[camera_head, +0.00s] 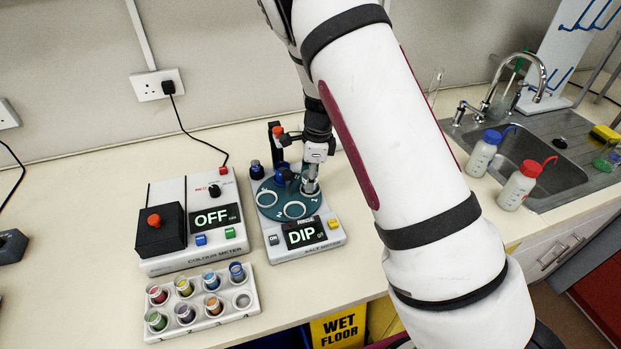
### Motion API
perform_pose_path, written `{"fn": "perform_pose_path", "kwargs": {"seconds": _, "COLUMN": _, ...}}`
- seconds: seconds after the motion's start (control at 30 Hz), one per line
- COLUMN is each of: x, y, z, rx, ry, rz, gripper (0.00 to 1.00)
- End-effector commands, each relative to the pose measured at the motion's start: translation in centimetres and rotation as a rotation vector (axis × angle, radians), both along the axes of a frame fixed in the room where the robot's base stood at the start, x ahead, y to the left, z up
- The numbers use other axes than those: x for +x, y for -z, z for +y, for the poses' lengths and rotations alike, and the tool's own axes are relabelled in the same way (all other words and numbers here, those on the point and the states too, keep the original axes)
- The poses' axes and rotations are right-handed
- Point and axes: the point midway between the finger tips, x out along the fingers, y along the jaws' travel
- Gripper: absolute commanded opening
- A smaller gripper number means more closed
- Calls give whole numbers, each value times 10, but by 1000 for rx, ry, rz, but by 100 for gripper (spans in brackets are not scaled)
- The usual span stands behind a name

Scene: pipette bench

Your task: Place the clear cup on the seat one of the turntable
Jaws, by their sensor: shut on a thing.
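The clear cup (310,186) is small and glassy, at the right side of the turntable. My gripper (313,170) is above the turntable and shut on the cup, mostly hidden by its own body. The teal turntable (281,211) sits on the white salt meter, with pale ring-shaped seats at its front and left. The cup is over or at the right-hand part of the disc; I cannot tell whether it touches a seat. Seat numbers are too small to read surely.
The salt meter (334,240) shows "DIP". Left of it stands the colour meter (167,264), showing "OFF". A white rack (215,322) with several coloured cups and one empty hole is in front. Wash bottles (519,187) stand by the sink at right. A dark post (275,145) rises behind the turntable.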

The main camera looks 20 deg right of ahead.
Motion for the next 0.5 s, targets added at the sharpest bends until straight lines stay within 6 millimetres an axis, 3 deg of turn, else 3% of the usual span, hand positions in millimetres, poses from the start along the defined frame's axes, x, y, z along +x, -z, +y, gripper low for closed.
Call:
{"fn": "perform_pose_path", "kwargs": {"seconds": 0.43, "x": 0, "y": 8, "z": 0, "rx": 0, "ry": 1, "rz": 0, "gripper": 8}}
{"fn": "perform_pose_path", "kwargs": {"seconds": 0.47, "x": 0, "y": 9, "z": -1, "rx": 0, "ry": 1, "rz": 0, "gripper": 35}}
{"fn": "perform_pose_path", "kwargs": {"seconds": 0.5, "x": 0, "y": 8, "z": 0, "rx": 0, "ry": 1, "rz": -1, "gripper": 44}}
